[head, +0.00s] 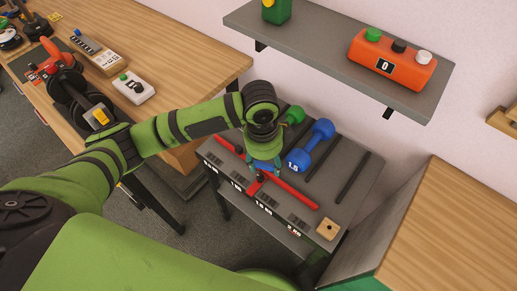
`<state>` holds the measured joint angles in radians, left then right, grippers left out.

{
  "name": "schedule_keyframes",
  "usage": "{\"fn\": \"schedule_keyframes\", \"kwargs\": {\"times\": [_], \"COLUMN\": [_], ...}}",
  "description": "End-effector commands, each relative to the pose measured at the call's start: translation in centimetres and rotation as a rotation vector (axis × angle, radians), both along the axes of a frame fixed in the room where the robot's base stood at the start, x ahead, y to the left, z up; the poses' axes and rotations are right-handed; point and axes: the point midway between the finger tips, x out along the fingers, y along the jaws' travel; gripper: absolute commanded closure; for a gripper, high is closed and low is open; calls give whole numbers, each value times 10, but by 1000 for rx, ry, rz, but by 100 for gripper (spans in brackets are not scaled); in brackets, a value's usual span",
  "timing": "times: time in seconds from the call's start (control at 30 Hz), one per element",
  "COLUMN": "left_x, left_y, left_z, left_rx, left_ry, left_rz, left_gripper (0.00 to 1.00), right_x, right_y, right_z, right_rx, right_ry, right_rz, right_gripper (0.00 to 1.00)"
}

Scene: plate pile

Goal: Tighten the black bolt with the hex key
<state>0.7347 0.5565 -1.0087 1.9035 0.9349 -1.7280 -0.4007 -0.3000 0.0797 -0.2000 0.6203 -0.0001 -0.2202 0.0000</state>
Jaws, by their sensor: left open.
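My left gripper (262,172) points down over the front of the grey rack (345,170), just above a long red bar (292,192). It is open. The gripper and wrist hide part of the bar, and I cannot tell whether the fingers touch it. A small tan block (328,228) with a dark spot on top sits at the rack's front right corner. I cannot make out whether that spot is a bolt. I can identify no hex key. My right gripper is not in view.
A blue dumbbell (310,146) and a green dumbbell (293,115) lie on the rack behind the gripper. A grey shelf (325,38) with an orange button box (392,62) hangs above. Wooden worktops stand left (185,45) and right (450,235).

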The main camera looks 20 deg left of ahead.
Motion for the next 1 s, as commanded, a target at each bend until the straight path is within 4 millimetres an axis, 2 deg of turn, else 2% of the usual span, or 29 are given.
{"fn": "schedule_keyframes", "kwargs": {"times": [0.03, 0.1, 0.27, 0.7, 1.0], "left_x": [8, 12, 15, 14, 15], "left_y": [10, 19, 26, 25, 25], "left_z": [5, 9, 8, -48, -58], "left_rx": [31, 54, 75, 73, 73], "left_ry": [3, 16, 29, 28, 24], "left_rz": [-12, -24, -33, -32, -34], "left_gripper": [44, 44, 44, 44, 44], "right_x": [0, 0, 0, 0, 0], "right_y": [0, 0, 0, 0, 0], "right_z": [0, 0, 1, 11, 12], "right_rx": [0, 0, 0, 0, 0], "right_ry": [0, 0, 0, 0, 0], "right_rz": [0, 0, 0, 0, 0], "right_gripper": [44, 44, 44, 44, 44]}}
